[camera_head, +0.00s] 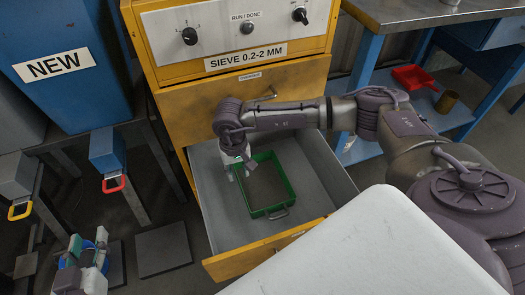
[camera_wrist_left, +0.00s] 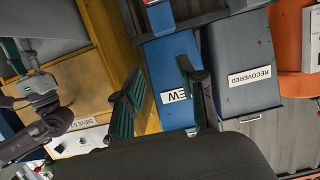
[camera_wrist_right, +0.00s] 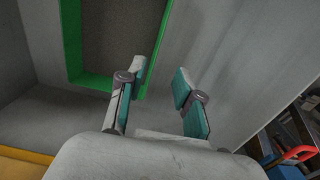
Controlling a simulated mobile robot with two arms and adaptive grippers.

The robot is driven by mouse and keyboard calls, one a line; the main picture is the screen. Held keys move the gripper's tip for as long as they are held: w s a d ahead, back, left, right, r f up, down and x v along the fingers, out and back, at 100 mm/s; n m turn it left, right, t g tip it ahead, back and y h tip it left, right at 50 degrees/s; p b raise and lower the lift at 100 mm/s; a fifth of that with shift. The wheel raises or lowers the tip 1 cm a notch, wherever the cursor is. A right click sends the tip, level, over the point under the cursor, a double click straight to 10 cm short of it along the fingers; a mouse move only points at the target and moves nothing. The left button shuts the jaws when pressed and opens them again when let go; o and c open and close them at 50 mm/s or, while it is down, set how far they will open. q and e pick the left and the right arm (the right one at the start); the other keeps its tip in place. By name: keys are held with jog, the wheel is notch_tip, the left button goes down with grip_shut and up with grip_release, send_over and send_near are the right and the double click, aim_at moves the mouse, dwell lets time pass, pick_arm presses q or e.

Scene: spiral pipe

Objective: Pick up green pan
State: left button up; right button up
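The green pan (camera_head: 268,212), a rectangular tray with green walls and a dark inside, sits in the open drawer below the sieve machine. My right gripper (camera_head: 238,170) is over the pan's left side near its back corner. In the right wrist view my right gripper (camera_wrist_right: 160,82) is open, one finger overlapping the green wall (camera_wrist_right: 73,45) structure's near corner and the other over grey drawer floor. I cannot tell whether they touch. My left gripper (camera_head: 85,255) is far left of the drawer, open and empty in the left wrist view (camera_wrist_left: 160,90).
The drawer's yellow front (camera_head: 260,250) and grey walls surround the pan. The yellow sieve machine (camera_head: 240,75) stands behind. A blue NEW bin (camera_head: 60,95) stands left. A blue bench (camera_head: 440,110) with a red scoop (camera_head: 413,77) is right.

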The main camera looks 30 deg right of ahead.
notch_tip(320, 180, down, 6)
jog(key=shift+a+r+b, duration=0.1)
jog(key=shift+r+b, duration=0.1)
jog(key=shift+b, duration=0.4)
jog(key=shift+s+f, duration=0.1)
jog(key=shift+f, duration=0.5)
jog(key=f, duration=0.1)
jog(key=f+b, duration=0.1)
jog(key=f, duration=0.1)
jog(key=f+b, duration=0.1)
jog(key=shift+d+f, duration=0.2)
jog(key=shift+d, duration=0.2)
pick_arm(q)
notch_tip(320, 180, up, 14)
jog(key=d+t+h, duration=0.2)
jog(key=t+h, duration=0.1)
jog(key=t, duration=0.6)
jog(key=shift+s+f, duration=0.25)
jog(key=shift+s, duration=0.15)
pick_arm(e)
jog(key=shift+c, duration=0.2)
pick_arm(q)
jog(key=shift+a, duration=0.1)
pick_arm(e)
grip_shut()
jog(key=shift+r, duration=0.1)
